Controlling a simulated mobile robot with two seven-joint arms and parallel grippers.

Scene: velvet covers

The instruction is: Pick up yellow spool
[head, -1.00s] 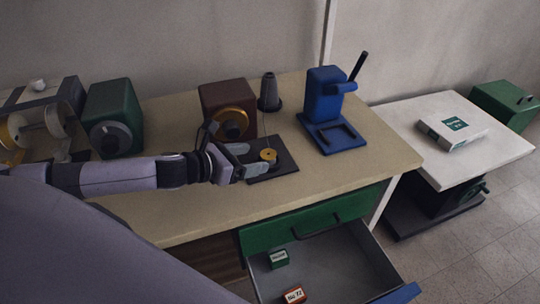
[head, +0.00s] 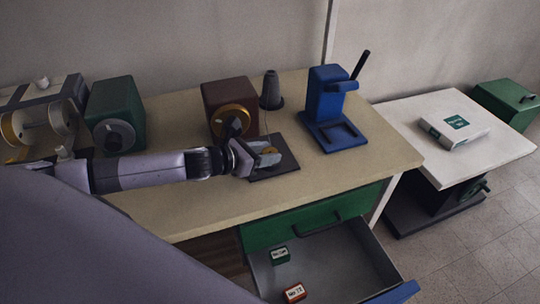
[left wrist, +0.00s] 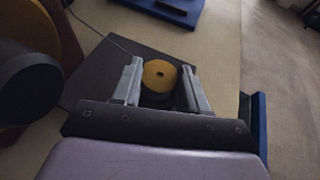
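The yellow spool (head: 268,150) is on the dark square pad (head: 287,163) on the workbench, partly hidden by my gripper in the head view. My left gripper (head: 264,157) is at the pad. In the left wrist view its two fingers (left wrist: 163,82) are apart, one on each side of the spool. Small gaps show between the fingers and the spool. My right gripper is not in view.
A maroon box with a yellow wheel (head: 222,98), a dark cone (head: 271,90) and a blue press (head: 325,105) stand behind the pad. A green box (head: 115,110) is at left. An open drawer (head: 335,255) juts out below the bench front.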

